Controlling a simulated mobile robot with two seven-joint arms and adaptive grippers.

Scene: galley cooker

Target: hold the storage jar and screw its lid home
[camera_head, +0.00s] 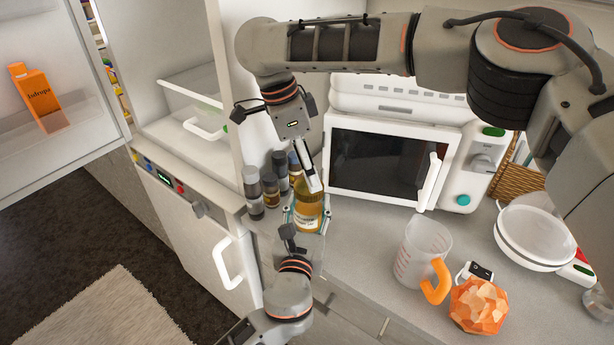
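The storage jar (308,216), amber with a pale label, stands upright near the front left edge of the counter. My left gripper (308,211) reaches up from below in the picture, with one finger on each side of the jar's body; it looks shut on the jar. My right gripper (313,184) comes down from above, its fingertips at the jar's top. I cannot make out the lid, as the fingers cover the top. Whether the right fingers grip anything is not clear.
Several dark-capped bottles (271,183) stand close to the jar's left. A white microwave (385,160) is behind it. The fridge (185,115) stands open at left.

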